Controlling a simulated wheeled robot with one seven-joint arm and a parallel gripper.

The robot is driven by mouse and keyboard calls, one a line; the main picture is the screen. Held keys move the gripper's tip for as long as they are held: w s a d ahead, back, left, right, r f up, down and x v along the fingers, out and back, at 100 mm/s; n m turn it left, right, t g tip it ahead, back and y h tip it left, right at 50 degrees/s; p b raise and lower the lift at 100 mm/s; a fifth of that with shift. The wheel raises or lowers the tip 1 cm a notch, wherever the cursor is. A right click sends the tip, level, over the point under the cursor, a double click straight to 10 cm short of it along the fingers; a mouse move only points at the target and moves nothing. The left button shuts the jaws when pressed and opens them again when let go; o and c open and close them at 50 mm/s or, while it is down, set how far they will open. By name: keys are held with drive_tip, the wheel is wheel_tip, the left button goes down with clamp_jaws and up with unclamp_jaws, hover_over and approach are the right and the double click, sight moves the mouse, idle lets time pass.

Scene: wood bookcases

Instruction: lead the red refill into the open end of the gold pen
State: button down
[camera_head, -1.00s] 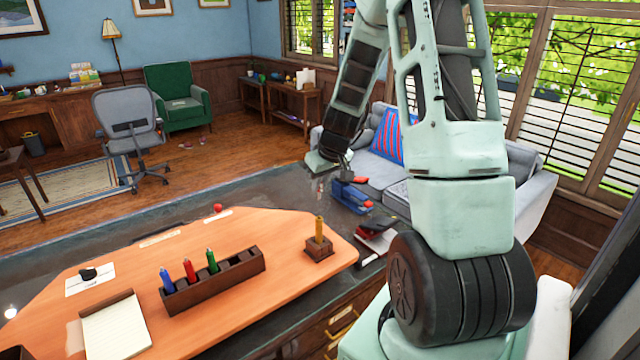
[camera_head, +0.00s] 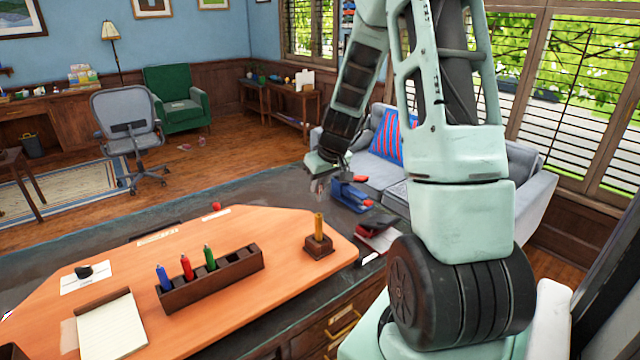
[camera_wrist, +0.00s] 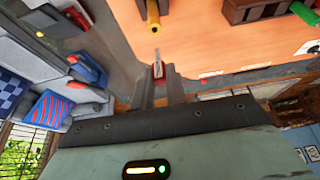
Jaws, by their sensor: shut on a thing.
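The gold pen (camera_head: 319,226) stands upright in a small dark wooden stand (camera_head: 318,249) near the desk pad's right end. In the wrist view the gold pen (camera_wrist: 152,10) is at the top, its open end with a dark hole facing me. My gripper (camera_wrist: 158,74) is shut on the red refill (camera_wrist: 158,70); its grey tip points up the picture toward the gold pen, with a gap between them. In the head view my gripper (camera_head: 319,182) hangs above the dark desk top, beyond the pen; the refill is too small there to make out clearly.
A dark wooden tray (camera_head: 230,271) holds blue, red and green pens left of the stand. A blue stapler-like object (camera_head: 350,193) and a red and black one (camera_head: 377,232) lie right of the pad. A notepad (camera_head: 112,325) lies at left. The pad between is mostly clear.

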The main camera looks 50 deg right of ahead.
sight(320, 216)
drive_tip(key=shift+f+b, duration=3.05)
drive_tip(key=shift+f, duration=0.05)
drive_tip(key=shift+f+b, duration=0.55)
drive_tip(key=shift+b, duration=0.15)
drive_tip(key=c, duration=1.3)
unclamp_jaws()
drive_tip(key=shift+r, duration=0.1)
drive_tip(key=b+v, duration=0.1)
drive_tip(key=v, duration=1.6)
drive_tip(key=shift+a+r, duration=0.1)
